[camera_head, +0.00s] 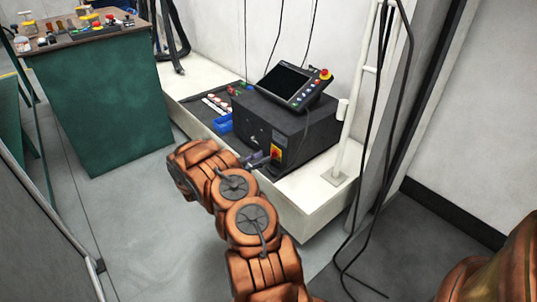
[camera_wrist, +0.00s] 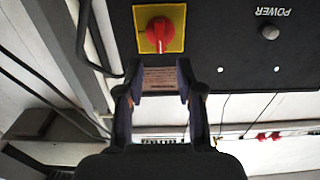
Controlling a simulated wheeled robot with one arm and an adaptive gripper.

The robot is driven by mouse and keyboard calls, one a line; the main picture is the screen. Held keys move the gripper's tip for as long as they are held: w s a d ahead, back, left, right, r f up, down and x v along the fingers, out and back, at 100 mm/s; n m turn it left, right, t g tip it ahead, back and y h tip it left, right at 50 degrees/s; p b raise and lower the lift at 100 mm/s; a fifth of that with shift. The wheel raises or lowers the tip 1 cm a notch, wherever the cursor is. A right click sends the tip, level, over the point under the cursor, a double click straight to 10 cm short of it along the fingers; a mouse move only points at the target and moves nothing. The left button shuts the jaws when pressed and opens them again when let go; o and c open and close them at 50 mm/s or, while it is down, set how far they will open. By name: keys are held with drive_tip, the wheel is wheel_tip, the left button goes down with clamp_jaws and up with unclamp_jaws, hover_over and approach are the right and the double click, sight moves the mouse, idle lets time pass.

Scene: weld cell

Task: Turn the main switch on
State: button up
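The main switch is a red rotary knob on a square yellow plate (camera_wrist: 159,29), on the front of a black control box. In the head view the switch (camera_head: 276,153) shows at the box's near face, just right of my gripper (camera_head: 257,162). In the wrist view my gripper (camera_wrist: 158,82) is open, with a clear gap between its fingertips and nothing held. The knob appears above the fingertips there, apart from them. The black box (camera_head: 268,128) stands on a white ledge. The knob's exact setting is hard to read.
A teach pendant (camera_head: 294,86) with a red stop button lies on the box. A blue bin (camera_head: 222,123) stands left of it. A round button marked POWER (camera_wrist: 269,32) is on the same panel. A white post (camera_head: 354,110) and hanging cables stand at the right. A green workbench (camera_head: 100,105) is at left.

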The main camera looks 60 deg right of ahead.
sight(271, 153)
drive_tip(key=shift+b+x, duration=0.6)
drive_tip(key=shift+x, duration=1.95)
drive_tip(key=shift+w+a, duration=0.1)
drive_tip(key=shift+c, duration=0.4)
clamp_jaws()
